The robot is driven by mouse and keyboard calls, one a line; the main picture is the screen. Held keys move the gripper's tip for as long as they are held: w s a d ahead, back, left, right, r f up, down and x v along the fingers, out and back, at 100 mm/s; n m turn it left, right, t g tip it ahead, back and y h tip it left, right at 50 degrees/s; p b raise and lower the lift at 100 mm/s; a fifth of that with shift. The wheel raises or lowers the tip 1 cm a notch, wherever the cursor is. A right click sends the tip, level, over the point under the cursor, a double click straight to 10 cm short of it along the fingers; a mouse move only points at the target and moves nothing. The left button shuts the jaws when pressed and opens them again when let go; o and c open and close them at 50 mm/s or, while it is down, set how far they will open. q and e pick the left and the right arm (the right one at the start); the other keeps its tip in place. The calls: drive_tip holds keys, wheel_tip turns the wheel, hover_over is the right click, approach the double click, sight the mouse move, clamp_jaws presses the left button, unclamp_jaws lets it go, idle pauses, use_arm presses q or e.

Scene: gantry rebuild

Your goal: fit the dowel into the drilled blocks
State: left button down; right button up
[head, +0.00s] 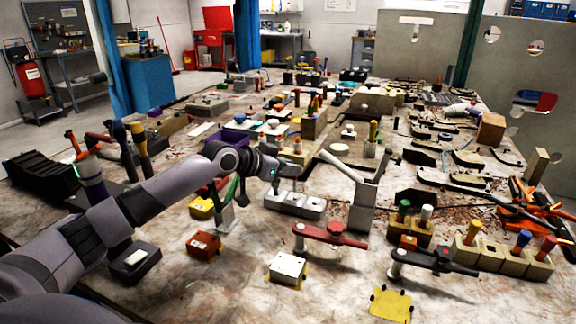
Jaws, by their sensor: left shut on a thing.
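My left gripper (283,174) reaches in from the left over the middle of the bench. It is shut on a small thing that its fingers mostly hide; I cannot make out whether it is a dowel. A smaller tan block pair (411,233) holds a green-topped and a pale peg. My right gripper is not in view.
A grey stand with angled arms (362,203) rises right of the pale blocks. An orange block (204,245) and a white block (288,268) sit nearer. Bare bench shows at the front centre.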

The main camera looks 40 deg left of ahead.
use_arm(q)
drive_tip(key=shift+f+b, duration=0.55)
drive_tip(key=shift+f, duration=0.75)
drive_tip(key=shift+f+b, duration=0.6)
drive_tip(key=shift+f, duration=0.4)
drive_tip(key=c, duration=0.9)
unclamp_jaws()
drive_tip(key=v, duration=0.7)
drive_tip(key=shift+b, duration=0.3)
drive_tip(key=shift+d, duration=0.1)
